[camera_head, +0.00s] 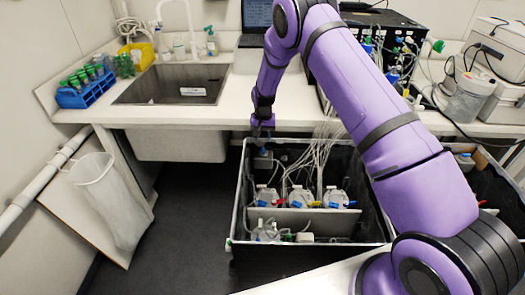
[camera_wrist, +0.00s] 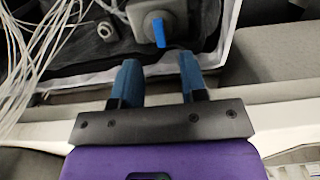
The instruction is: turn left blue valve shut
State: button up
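My gripper (camera_head: 263,132) is at the back left of a black crate (camera_head: 236,215), pointing down, open and empty. Its two blue fingertips show apart in the wrist view (camera_wrist: 158,72). Just beyond them is a grey fitting (camera_wrist: 178,20) with a blue valve handle (camera_wrist: 159,32), lined up with the gap but not between the fingers. In the head view a grey fitting (camera_head: 263,161) sits below my gripper at the crate's back left. Three clear bottles in the crate bear blue and red handles; the left bottle's blue handle (camera_head: 262,203) is at the front left.
Thin white tubes (camera_head: 325,135) run from the crate up to the bench, close to my arm's right. A sink (camera_head: 170,85) and a blue rack (camera_head: 85,88) are at the left. A bin (camera_head: 110,200) stands left of the crate, with clear dark floor between.

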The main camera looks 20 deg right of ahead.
aim_at(263, 150)
notch_tip(263, 150, down, 8)
jog(key=shift+f, duration=0.1)
jog(key=shift+c, duration=0.4)
grip_shut()
